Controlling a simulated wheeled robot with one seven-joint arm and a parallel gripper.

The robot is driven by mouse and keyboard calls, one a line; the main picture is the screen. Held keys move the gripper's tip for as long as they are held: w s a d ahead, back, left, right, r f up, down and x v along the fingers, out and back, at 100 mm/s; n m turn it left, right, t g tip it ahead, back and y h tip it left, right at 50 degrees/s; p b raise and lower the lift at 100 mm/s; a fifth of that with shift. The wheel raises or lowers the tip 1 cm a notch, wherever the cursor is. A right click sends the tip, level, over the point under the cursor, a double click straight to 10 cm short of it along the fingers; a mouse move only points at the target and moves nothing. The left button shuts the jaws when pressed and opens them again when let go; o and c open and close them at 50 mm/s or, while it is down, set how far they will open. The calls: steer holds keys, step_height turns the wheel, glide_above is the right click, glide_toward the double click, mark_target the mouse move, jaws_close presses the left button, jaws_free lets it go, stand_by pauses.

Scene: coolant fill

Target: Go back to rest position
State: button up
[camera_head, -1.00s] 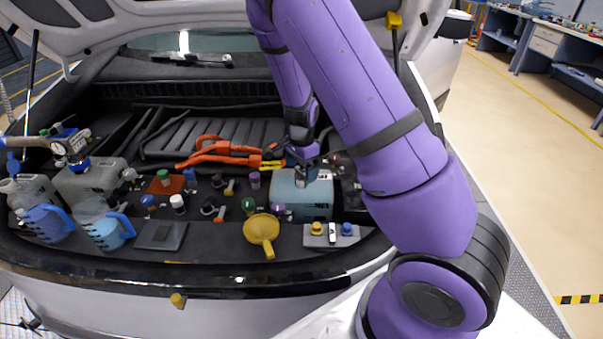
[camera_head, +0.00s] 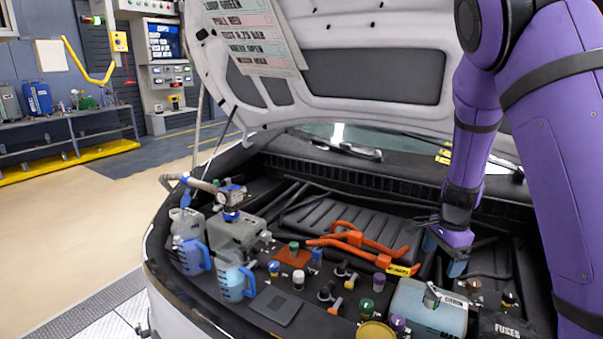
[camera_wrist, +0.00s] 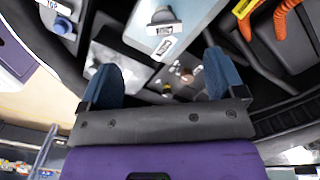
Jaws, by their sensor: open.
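My purple arm reaches down from the upper right in the head view. My gripper (camera_head: 447,258) hangs over the right part of the engine bay, behind the pale blue coolant reservoir (camera_head: 428,308). In the wrist view my gripper (camera_wrist: 158,80) shows two blue fingertips spread wide apart with nothing held between them. The reservoir (camera_wrist: 190,22) lies beyond the fingers there, with a grey cap-like part (camera_wrist: 165,22) on its top. It looks apart from the fingers.
Orange cables (camera_head: 358,240) run beside my gripper. Blue-handled jugs (camera_head: 232,280), a grey canister (camera_head: 236,234) and several coloured caps stand left. The raised hood (camera_head: 375,75) hangs above. A yellow funnel (camera_head: 375,331) is at the bottom edge. Open floor lies far left.

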steer(key=s+a+r+n+t+y, duration=0.1)
steer(key=s+a+r+n, duration=0.1)
steer(key=s+r+n, duration=0.45)
steer(key=s+a+r+n+t+y, duration=0.1)
steer(key=s+a+r+n, duration=0.2)
steer(key=r, duration=0.7)
steer(key=s+r+n+t+h, duration=0.1)
steer(key=s+r+n, duration=0.2)
steer(key=s, duration=0.5)
steer(key=s+a+r+n+t+h, duration=0.1)
steer(key=s+r+n+t, duration=0.1)
steer(key=s+r, duration=0.4)
steer(key=shift+s+a+n+h, duration=0.3)
steer(key=shift+s+n, duration=0.45)
steer(key=shift+s, duration=0.9)
